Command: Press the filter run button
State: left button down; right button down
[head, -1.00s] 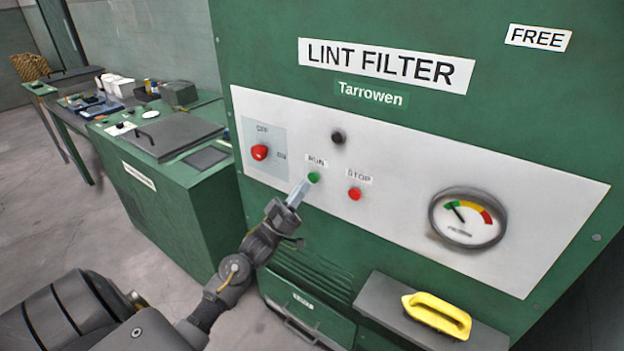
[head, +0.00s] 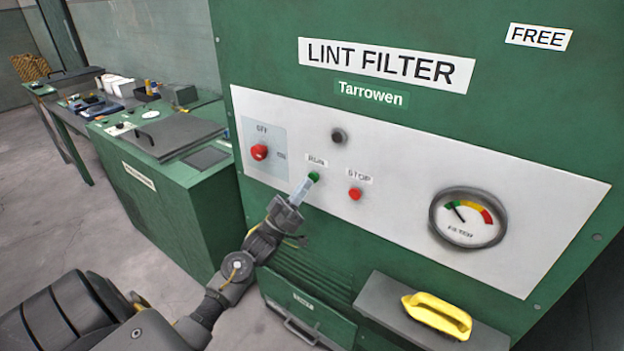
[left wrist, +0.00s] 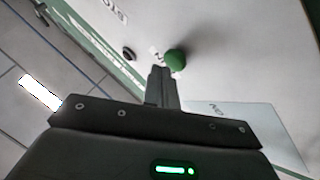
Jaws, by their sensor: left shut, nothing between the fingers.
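The green run button (head: 314,177) sits under a small RUN label on the white panel of the lint filter cabinet (head: 400,130). My left gripper (head: 303,189) is shut and empty, with its fingertips just below and left of the button. In the left wrist view the green button (left wrist: 175,60) is just ahead of the closed fingertips (left wrist: 161,72). I cannot tell whether they touch it. The red stop button (head: 355,194) is to the right of the green one. My right gripper is not in view.
A red OFF/ON switch (head: 259,152) is left of the button, and a dark round knob or lamp (head: 338,136) is above it. A gauge (head: 467,217) is on the right. A grey ledge with a yellow brush-like object (head: 437,313) juts out below. A green workbench (head: 170,190) stands left.

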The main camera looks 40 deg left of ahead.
pick_arm(q)
jog(key=shift+w, duration=0.55)
dwell(0.4)
jog(key=shift+s, duration=0.1)
jog(key=shift+s+p, duration=0.3)
jog(key=shift+s, duration=0.55)
jog(key=shift+s, duration=0.1)
jog(key=s+p, duration=0.2)
jog(key=s, duration=0.2)
jog(key=shift+s, duration=0.4)
dwell(0.8)
